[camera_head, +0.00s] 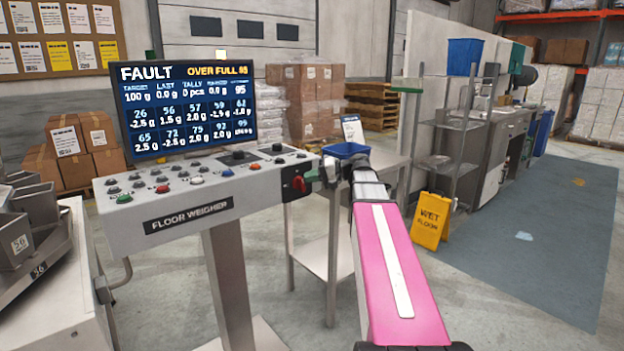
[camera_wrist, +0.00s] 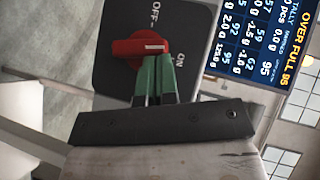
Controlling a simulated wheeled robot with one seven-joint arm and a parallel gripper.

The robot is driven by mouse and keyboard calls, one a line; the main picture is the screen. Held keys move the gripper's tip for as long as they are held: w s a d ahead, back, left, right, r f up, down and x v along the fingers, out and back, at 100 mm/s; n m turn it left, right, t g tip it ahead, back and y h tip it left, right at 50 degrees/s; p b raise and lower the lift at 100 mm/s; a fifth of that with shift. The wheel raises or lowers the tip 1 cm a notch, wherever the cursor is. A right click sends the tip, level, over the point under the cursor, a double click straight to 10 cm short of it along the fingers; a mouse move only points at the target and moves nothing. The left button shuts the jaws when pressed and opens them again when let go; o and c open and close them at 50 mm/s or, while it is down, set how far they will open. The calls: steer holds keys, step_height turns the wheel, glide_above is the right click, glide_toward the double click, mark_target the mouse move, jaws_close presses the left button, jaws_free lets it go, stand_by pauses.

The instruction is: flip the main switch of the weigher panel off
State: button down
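The weigher panel (camera_head: 190,190) is a pale console lettered FLOOR WEIGHER on a post. Its main switch (camera_head: 298,184) is a red rotary handle on a dark plate at the console's right end. In the wrist view the red handle (camera_wrist: 140,47) lies across the picture, with its pale-marked end toward the ON label; OFF is at the top. My gripper (camera_wrist: 155,78) has green fingers side by side, almost together, with nothing seen between them. Their tips are right at the handle's lower edge near its marked end; contact is unclear. In the head view my gripper (camera_head: 314,178) is beside the switch.
The screen (camera_head: 190,108) above the console reads FAULT and OVER FULL. A blue bin (camera_head: 346,150) stands on a steel table behind my gripper. A yellow wet-floor sign (camera_head: 431,222) stands right of my arm. Metal weigh hoppers (camera_head: 38,208) are at the left.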

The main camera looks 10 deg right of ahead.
mark_target(300, 179)
steer(key=n+h, duration=0.1)
steer(key=s+a+n+h, duration=0.1)
steer(key=h, duration=0.1)
steer(key=a+r+n+t+h, duration=0.1)
steer(key=h, duration=0.1)
steer(key=shift+s, duration=0.15)
steer(key=h, duration=0.1)
steer(key=a+n+h, duration=0.1)
steer(key=n+t+h, duration=0.1)
steer(key=shift+s+a+f, duration=0.15)
steer(key=shift+s+a, duration=0.05)
steer(key=shift+s, duration=0.05)
steer(key=shift+s+a+f, duration=0.2)
steer(key=shift+a, duration=0.15)
stand_by(0.5)
stand_by(0.4)
steer(key=shift+w+r, duration=0.15)
steer(key=shift+r, duration=0.35)
step_height(300, 179, up, 2)
steer(key=shift+w+r, duration=0.1)
steer(key=shift+r, duration=0.15)
steer(key=s+a+v, duration=0.1)
steer(key=v, duration=0.9)
steer(key=shift+r, duration=0.35)
